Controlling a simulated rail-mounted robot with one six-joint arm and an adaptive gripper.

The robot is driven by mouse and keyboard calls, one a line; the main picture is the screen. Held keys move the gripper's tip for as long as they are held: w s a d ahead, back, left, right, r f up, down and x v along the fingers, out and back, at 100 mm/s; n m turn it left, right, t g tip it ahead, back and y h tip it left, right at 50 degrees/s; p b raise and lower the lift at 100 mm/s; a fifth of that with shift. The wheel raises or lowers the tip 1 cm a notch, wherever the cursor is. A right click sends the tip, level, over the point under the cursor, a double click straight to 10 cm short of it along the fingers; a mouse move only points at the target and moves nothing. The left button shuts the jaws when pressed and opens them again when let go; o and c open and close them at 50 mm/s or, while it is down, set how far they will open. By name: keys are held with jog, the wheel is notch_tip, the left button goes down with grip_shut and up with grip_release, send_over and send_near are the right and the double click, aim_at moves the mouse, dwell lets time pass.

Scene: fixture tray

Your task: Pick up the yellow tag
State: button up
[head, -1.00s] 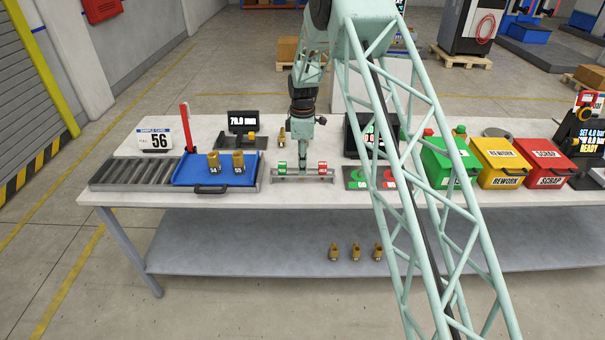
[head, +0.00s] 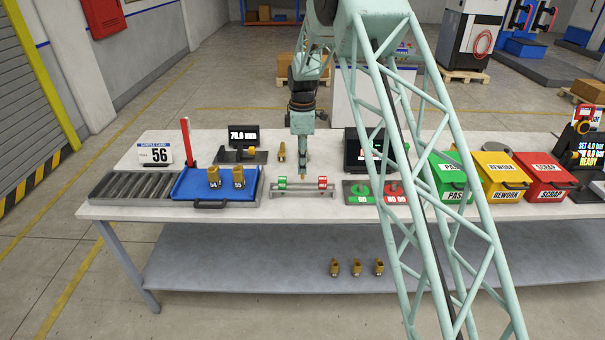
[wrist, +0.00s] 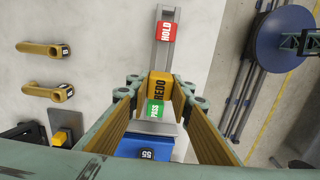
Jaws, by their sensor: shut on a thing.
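The yellow tag, marked REDO (wrist: 160,86), is between the fingertips of my gripper (wrist: 159,88) in the wrist view. My gripper is shut on it. In the head view my gripper (head: 303,170) hangs above the middle of the small grey rack (head: 301,193), with the yellow tag (head: 303,178) small at its tip. The tag appears raised off the rack. The green PASS tag (wrist: 155,109) stands at one end of the rack and the red HOLD tag (wrist: 167,31) at the other.
A blue tray (head: 187,194) with two brass parts lies left of the rack. A green and red GO/NO GO plate (head: 352,192) lies right. Behind are a gauge display (head: 243,133) and a brass fitting (head: 282,151). Green, yellow and red bins (head: 548,168) stand right.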

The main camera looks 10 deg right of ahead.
jog(key=shift+r, duration=1.15)
jog(key=shift+f, duration=0.1)
jog(key=shift+s+f+m+b, duration=0.4)
jog(key=shift+s, duration=0.25)
jog(key=s+f+m+b, duration=0.4)
jog(key=s+m, duration=0.3)
jog(key=s, duration=0.2)
jog(key=s+f+m+b, duration=0.4)
jog(key=s+f+m, duration=0.2)
jog(key=s, duration=0.4)
jog(key=shift+s+m+b, duration=0.25)
jog(key=shift+m+b, duration=0.1)
jog(key=shift+m, duration=0.45)
jog(key=shift+d, duration=0.2)
